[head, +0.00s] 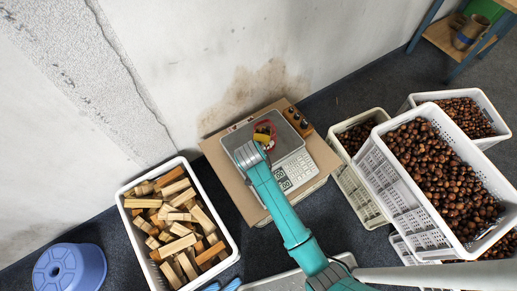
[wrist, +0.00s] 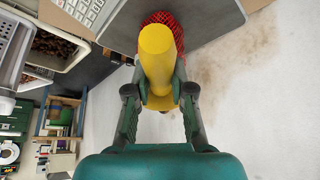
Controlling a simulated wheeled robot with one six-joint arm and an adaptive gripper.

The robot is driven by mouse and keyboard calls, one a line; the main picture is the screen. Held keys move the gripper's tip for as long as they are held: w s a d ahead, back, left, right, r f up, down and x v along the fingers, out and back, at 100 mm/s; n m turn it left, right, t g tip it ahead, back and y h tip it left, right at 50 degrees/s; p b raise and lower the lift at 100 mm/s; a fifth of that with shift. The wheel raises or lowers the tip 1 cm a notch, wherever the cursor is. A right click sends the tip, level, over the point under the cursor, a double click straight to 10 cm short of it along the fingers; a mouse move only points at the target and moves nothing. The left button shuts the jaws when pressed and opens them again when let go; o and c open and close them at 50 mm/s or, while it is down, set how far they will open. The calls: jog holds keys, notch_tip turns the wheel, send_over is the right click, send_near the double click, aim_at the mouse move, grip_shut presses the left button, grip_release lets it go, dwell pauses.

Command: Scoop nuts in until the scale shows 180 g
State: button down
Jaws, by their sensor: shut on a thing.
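My gripper (wrist: 160,95) is shut on a yellow scoop (wrist: 157,50), with a finger on each side of it. A red net bag (wrist: 168,20) lies just beyond the scoop in the wrist view. In the head view the red bag (head: 271,144) is over the plate of the grey scale (head: 236,139). The scale's display and keys face the front; its reading is too small to tell. The scoop's contents are hidden. Chestnuts (head: 440,170) fill a white crate (head: 400,198) at right.
The scale stands on a cardboard-topped support (head: 325,158) against the stained wall. An orange-brown block with dark round knobs (head: 297,120) sits beside it. A crate of wood blocks (head: 223,228) and a blue stool (head: 70,268) are at left. More chestnut crates (head: 364,197) crowd the right.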

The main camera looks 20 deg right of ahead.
jog(key=shift+s+a+t, duration=0.1)
jog(key=shift+t, duration=0.2)
jog(key=shift+r, duration=1.5)
dwell(0.4)
